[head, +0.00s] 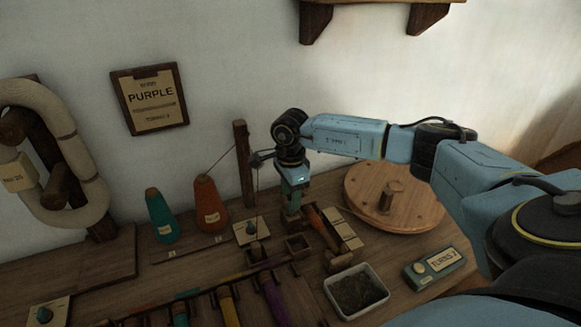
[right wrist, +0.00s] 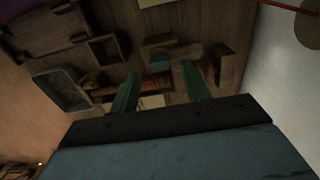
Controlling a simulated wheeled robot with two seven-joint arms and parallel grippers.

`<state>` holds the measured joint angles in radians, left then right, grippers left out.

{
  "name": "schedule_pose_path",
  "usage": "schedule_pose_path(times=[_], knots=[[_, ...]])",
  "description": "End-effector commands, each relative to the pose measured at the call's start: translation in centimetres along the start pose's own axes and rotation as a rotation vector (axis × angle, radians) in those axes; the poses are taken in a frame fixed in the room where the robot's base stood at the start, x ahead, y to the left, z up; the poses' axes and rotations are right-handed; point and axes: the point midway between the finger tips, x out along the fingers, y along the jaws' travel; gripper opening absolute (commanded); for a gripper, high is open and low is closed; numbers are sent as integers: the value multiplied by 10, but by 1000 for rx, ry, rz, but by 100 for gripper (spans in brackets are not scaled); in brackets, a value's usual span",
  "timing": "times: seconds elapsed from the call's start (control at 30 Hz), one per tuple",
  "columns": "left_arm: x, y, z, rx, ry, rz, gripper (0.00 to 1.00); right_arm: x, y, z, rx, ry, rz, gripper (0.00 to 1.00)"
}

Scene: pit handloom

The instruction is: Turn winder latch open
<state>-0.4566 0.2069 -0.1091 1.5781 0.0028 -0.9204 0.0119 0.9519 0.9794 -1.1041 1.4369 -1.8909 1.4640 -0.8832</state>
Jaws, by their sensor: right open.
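My right gripper (head: 291,216) points down over the bench, just left of a small wooden winder (head: 348,236) with an orange-red spool (head: 318,220). In the right wrist view its two green fingers (right wrist: 160,88) are apart with nothing held between them. Wooden parts and a reddish piece (right wrist: 105,83) lie beyond the fingers; I cannot tell whether the fingers touch any. The latch is not clearly made out; the gripper and dim light hide part of the winder. My left gripper is not in view.
A round wooden disc (head: 415,205) stands right of the winder. A grey tray (head: 356,290) with dark contents and a labelled box (head: 435,266) sit in front. Teal (head: 161,218) and orange (head: 210,205) cones and a wooden post (head: 243,165) stand left.

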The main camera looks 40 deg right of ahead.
Motion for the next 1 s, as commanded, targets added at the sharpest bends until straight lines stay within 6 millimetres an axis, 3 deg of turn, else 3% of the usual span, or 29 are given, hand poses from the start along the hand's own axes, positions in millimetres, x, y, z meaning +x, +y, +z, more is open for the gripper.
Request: schedule_pose_path(times=[0.2, 0.43, 0.63, 1.0], knots=[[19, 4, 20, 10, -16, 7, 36, -52, -1, 0, 0, -2, -4, 47], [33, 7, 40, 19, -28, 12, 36, -92, 0, 1, -1, -2, -2, 47], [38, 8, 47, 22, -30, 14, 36, -104, 0, 0, -1, -1, -1, 47], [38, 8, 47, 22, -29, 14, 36, -104, 0, 0, -1, -1, 0, 47]])
